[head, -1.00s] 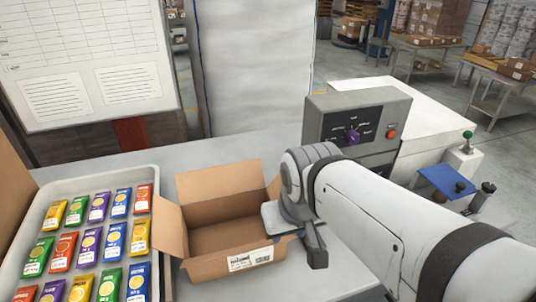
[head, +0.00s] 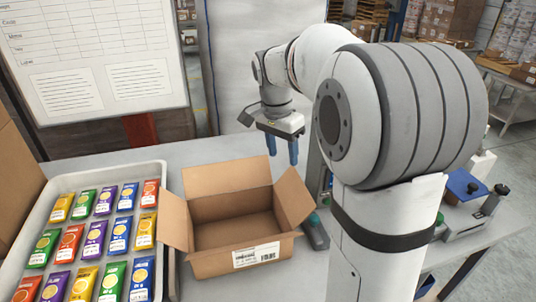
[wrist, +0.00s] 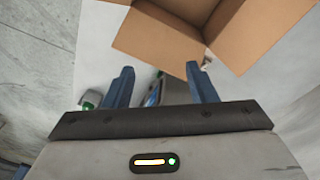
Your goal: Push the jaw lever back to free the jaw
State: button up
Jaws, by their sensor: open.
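A small fixture with a blue plate (head: 462,184) stands at the right of the bench in the head view, partly behind my arm. A dark-knobbed lever (head: 498,192) rises at its right, beside a dark knob on the plate. I cannot tell for certain which part is the jaw lever. A white post (head: 484,165) stands behind; its top is hidden by my arm. My gripper (head: 282,150) is open and empty, blue fingers pointing down, above the bench behind the carton and well left of the fixture. The wrist view shows the parted fingers (wrist: 160,68).
An open, empty carton (head: 240,262) stands on the bench below my gripper. It also shows in the wrist view (wrist: 170,38). A tray (head: 165,180) of colourful packets lies at left. A whiteboard (head: 100,55) stands behind. My arm hides most of the control box.

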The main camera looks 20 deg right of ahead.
jog(key=w+d+f+m+g+h+b, duration=0.1)
jog(key=w+d+f+m+g, duration=0.15)
jog(key=w+f+m, duration=0.45)
jog(key=w+d+f+m+g+b, duration=0.1)
jog(key=w+d+f+m, duration=0.3)
jog(key=w+f+m, duration=0.4)
jog(key=f, duration=0.2)
jog(key=s+d+f+n, duration=0.1)
jog(key=f+n+p, duration=0.1)
jog(key=f, duration=0.1)
jog(key=shift+s+d+f, duration=0.2)
jog(key=shift+d+f, duration=0.1)
jog(key=shift+c, duration=0.5)
jog(key=shift+n, duration=0.3)
grip_shut()
